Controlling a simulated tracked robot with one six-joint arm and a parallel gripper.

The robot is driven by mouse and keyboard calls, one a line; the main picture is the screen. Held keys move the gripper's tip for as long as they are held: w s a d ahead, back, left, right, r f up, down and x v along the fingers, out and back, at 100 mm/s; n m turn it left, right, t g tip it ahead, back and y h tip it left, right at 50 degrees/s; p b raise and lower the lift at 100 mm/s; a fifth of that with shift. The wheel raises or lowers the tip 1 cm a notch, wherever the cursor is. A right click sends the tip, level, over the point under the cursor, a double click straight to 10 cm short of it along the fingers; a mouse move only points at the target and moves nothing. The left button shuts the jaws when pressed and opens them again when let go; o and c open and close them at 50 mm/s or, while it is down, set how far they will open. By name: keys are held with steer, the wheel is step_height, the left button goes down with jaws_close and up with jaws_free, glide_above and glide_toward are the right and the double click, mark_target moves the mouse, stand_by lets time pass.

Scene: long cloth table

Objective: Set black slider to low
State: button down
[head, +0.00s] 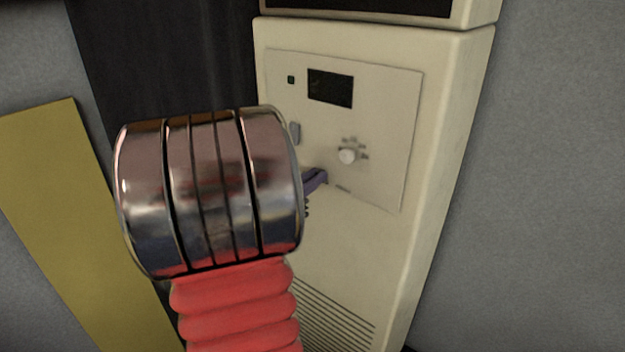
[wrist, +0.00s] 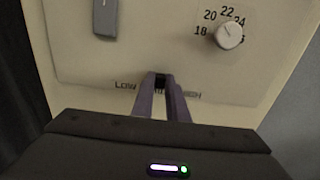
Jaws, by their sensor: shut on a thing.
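The black slider (wrist: 161,81) sits on the cream control panel, between the printed words LOW at left and HIGH at right in the wrist view. My gripper (wrist: 161,90) has its purple fingers shut on the slider, which is mostly hidden between the fingertips. The slider stands about midway between the two words, perhaps slightly nearer LOW. In the head view my gripper (head: 318,180) reaches the lower left of the panel, and my own wrist hides the slider there.
A white round knob (wrist: 229,36) with temperature numbers is at upper right. A grey switch (wrist: 105,17) is at upper left. The panel belongs to a tall cream cabinet (head: 440,130) with a dark display (head: 330,88) and a vent grille (head: 335,318) below.

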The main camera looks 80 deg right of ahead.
steer(key=shift+w, duration=0.1)
steer(key=shift+w+d, duration=0.45)
steer(key=shift+w, duration=0.5)
steer(key=shift+w+d, duration=0.4)
steer(key=shift+w, duration=0.6)
steer(key=shift+w+d, duration=0.45)
steer(key=shift+w, duration=0.5)
steer(key=c, duration=1.8)
jaws_free()
steer(key=shift+o, duration=0.4)
steer(key=v, duration=1.3)
steer(key=shift+w+a, duration=0.2)
steer(key=shift+a, duration=0.15)
